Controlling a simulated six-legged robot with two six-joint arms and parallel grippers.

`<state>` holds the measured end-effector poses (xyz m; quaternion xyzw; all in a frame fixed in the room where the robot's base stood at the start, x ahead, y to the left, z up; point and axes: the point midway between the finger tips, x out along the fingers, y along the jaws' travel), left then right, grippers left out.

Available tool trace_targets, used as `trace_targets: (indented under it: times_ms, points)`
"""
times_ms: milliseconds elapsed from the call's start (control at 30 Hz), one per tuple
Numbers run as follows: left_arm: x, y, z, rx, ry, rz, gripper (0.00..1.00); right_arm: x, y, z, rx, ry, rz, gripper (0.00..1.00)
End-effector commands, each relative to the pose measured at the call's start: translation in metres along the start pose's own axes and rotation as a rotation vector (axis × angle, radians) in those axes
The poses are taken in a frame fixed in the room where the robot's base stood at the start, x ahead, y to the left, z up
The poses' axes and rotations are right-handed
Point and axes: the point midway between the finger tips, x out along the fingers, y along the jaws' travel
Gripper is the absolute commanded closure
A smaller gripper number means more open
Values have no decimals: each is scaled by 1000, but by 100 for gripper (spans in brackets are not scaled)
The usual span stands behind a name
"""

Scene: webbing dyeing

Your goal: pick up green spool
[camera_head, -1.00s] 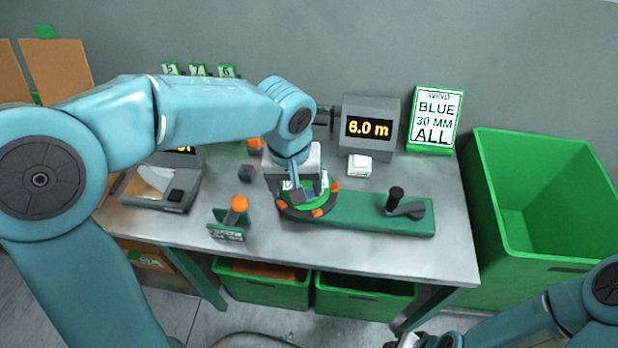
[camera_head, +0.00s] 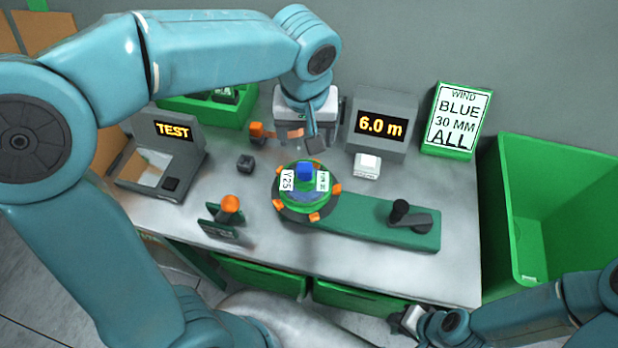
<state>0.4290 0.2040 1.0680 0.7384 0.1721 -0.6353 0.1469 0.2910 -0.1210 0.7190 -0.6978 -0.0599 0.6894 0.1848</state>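The green spool (camera_head: 301,200) lies flat on the round winder head of a green base (camera_head: 380,222), with orange pegs around it. It has a blue knob (camera_head: 305,171) on top and white labels, one reading Y25. My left gripper (camera_head: 302,140) is above and behind the spool, apart from it. It looks open and empty, with an orange part showing between its fingers. My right gripper (camera_head: 412,322) is low at the table's front edge, small and partly hidden, so its opening cannot be told.
A TEST scale (camera_head: 160,165) is at left and a 6.0 m display (camera_head: 378,125) behind. A sign (camera_head: 457,118) reads WIND BLUE 30 MM ALL. A black crank (camera_head: 408,216) stands right of the spool. An orange-knobbed tool (camera_head: 230,204) stands left. A green bin (camera_head: 555,200) is at right.

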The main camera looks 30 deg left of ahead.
Motion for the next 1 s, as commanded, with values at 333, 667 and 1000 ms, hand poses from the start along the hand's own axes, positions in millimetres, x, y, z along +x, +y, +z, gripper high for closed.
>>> trace_targets:
  times_ms: [333,667,1000]
  points:
    - [67,-2,4,1,-6,-4,24,0,0,0,0,0,0,73]
    - [111,-1,2,1,-1,0,24,0,0,0,0,-1,0,73]
    - [158,-4,2,0,-2,-2,24,-7,-3,0,0,0,0,73]
